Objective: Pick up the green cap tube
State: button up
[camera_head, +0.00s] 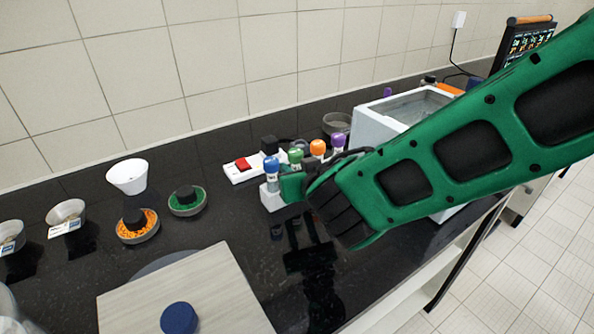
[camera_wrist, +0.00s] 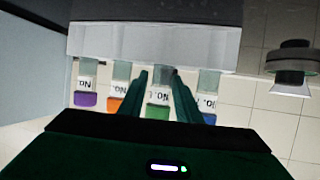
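The green cap tube (camera_head: 296,156) stands upright in a white rack (camera_head: 270,199), between the blue cap tube (camera_head: 271,165) and the orange cap tube (camera_head: 317,148). A purple cap tube (camera_head: 338,141) is at the far end of the row. My gripper (camera_head: 292,186) is at the rack, partly hidden by my arm. In the wrist view, which looks upside down, my gripper's two fingers (camera_wrist: 160,92) stand on either side of the green cap tube (camera_wrist: 158,110). Gaps show beside its cap, so the gripper looks open. The neighbouring tubes sit just outside the fingers.
A white box (camera_head: 385,112) stands behind my arm. Small bowls, including one with orange contents (camera_head: 138,226), and a board with a blue disc (camera_head: 179,317) occupy the left counter.

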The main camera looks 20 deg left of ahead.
jog(key=shift+c, duration=0.2)
grip_shut()
jog(key=shift+r, duration=0.1)
